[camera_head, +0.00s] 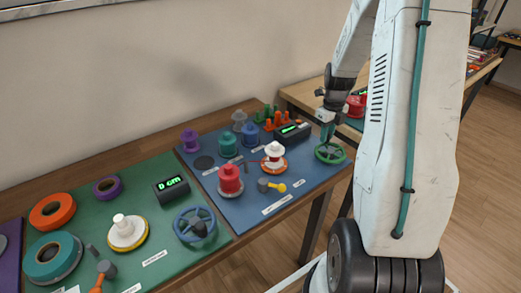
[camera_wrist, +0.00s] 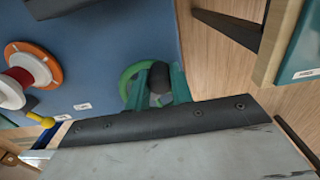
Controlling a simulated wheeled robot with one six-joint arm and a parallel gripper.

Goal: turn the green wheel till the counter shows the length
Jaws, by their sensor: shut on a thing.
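The green wheel (camera_head: 330,153) sits at the right end of the blue mat (camera_head: 299,171), near the table's edge. My gripper (camera_head: 327,131) reaches down to it from above. In the wrist view, the two teal fingers (camera_wrist: 160,88) are shut around the wheel's dark knob, and the green rim (camera_wrist: 128,82) shows at their left. The dark counter box (camera_head: 292,132) stands behind and left of the wheel on the blue mat. Its green display is lit but too small to read.
A white spool on an orange base (camera_head: 274,158), a red spool (camera_head: 230,180) and a yellow-handled crank (camera_head: 271,186) stand left of the wheel. A green mat (camera_head: 165,262) holds a blue wheel (camera_head: 194,224) and another counter (camera_head: 171,189). Another table stands close at the right.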

